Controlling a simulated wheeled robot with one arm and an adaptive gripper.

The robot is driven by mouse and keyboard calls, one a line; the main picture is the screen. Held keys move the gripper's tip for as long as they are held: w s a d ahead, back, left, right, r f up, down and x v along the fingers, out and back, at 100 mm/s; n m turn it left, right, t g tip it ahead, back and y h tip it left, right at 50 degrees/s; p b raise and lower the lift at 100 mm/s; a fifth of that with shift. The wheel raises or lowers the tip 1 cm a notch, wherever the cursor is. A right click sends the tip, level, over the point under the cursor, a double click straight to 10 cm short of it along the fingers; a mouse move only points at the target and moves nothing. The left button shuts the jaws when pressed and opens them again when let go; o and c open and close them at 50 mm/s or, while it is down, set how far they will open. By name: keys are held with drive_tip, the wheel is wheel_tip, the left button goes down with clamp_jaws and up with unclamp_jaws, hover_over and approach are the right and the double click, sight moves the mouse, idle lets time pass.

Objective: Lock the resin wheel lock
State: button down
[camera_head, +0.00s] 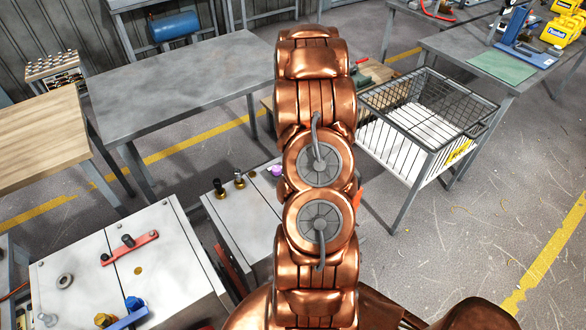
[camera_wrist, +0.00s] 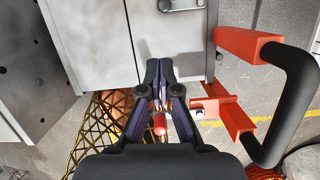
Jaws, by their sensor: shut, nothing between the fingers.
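I cannot pick out the resin wheel lock for sure in either view. In the wrist view, my gripper (camera_wrist: 160,68) is shut and empty, its dark fingertips together in front of a light grey cabinet face (camera_wrist: 95,40). Whether they touch it I cannot tell. A small red piece (camera_wrist: 159,124) shows behind the fingers, between the gripper's linkages. To the right, a black bar handle (camera_wrist: 291,105) on red-orange brackets (camera_wrist: 245,45) stands out beside the cabinet. In the head view, my arm hides the gripper.
In the wrist view, a yellow-black lattice (camera_wrist: 95,125) lies below left of the fingers. A wire basket cart (camera_head: 400,140) stands right. Floor (camera_head: 470,240) at lower right is open.

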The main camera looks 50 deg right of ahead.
drive_tip(key=shift+s+r, duration=0.15)
drive_tip(key=shift+r, duration=0.45)
drive_tip(key=w+a+r+n+y, duration=0.1)
drive_tip(key=w+a+r+n, duration=0.1)
drive_tip(key=a+r+n, duration=0.75)
drive_tip(key=w+a+r+n+y, duration=0.15)
drive_tip(key=a+r+n, duration=0.35)
drive_tip(key=a, duration=0.7)
drive_tip(key=s+a+r+n+g+b, duration=0.1)
drive_tip(key=s+a+r+n, duration=0.2)
drive_tip(key=s+a+n, duration=0.35)
drive_tip(key=s+a+r+n+g, duration=0.2)
drive_tip(key=s+a+r+n, duration=0.15)
drive_tip(key=a+n, duration=0.55)
drive_tip(key=s+a+r+n+g+h, duration=0.1)
drive_tip(key=s+a+r+n, duration=0.1)
drive_tip(key=s+n, duration=0.8)
drive_tip(key=shift+s+a+r+b, duration=0.35)
drive_tip(key=shift+s+a+b, duration=0.1)
drive_tip(key=shift+s, duration=1.35)
drive_tip(key=shift+h, duration=0.25)
